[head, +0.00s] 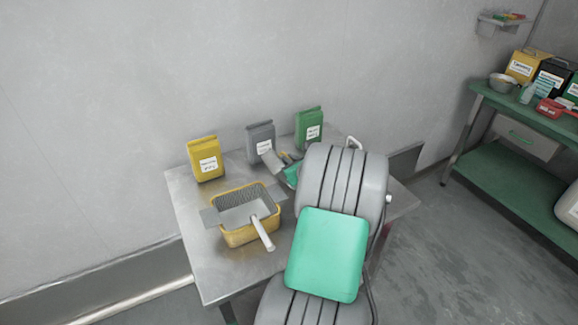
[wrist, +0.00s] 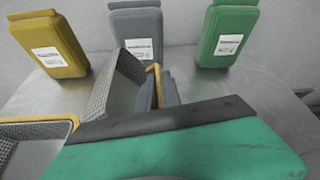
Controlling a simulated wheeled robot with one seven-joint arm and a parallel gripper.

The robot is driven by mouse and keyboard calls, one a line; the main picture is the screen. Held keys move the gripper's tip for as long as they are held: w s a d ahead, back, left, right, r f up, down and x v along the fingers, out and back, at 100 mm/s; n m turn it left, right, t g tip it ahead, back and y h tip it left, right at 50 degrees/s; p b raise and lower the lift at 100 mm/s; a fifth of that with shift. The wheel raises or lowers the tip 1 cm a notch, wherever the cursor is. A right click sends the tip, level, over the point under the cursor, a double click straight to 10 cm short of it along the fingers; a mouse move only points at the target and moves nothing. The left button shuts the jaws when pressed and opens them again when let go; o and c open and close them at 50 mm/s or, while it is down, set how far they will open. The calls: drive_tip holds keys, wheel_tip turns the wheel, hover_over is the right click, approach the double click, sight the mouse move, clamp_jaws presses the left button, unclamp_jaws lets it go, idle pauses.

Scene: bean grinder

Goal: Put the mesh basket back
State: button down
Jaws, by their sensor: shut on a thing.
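A grey mesh basket (wrist: 122,85) with a yellow handle or edge (wrist: 154,70) is at my gripper (wrist: 163,92) in the wrist view, tilted and above the table. My gripper's grey fingers are shut on its yellow part. In the head view the held basket (head: 270,159) shows only in part beside my arm, in front of the grey bag. A yellow tub (head: 250,236) stands on the table to the left and nearer, lined with grey mesh and with a white handle leaning over its front. Its mesh side and rim show at the wrist view's lower left (wrist: 35,126).
A yellow bag (head: 206,160), a grey bag (head: 261,143) and a green bag (head: 309,128) stand along the back of the metal table (head: 192,228), near the wall. A green shelf bench (head: 510,108) with containers stands apart at the right.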

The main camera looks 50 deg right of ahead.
drive_tip(key=shift+f, duration=0.55)
drive_tip(key=shift+f, duration=0.1)
drive_tip(key=c, duration=1.5)
unclamp_jaws()
drive_tip(key=shift+c, duration=0.2)
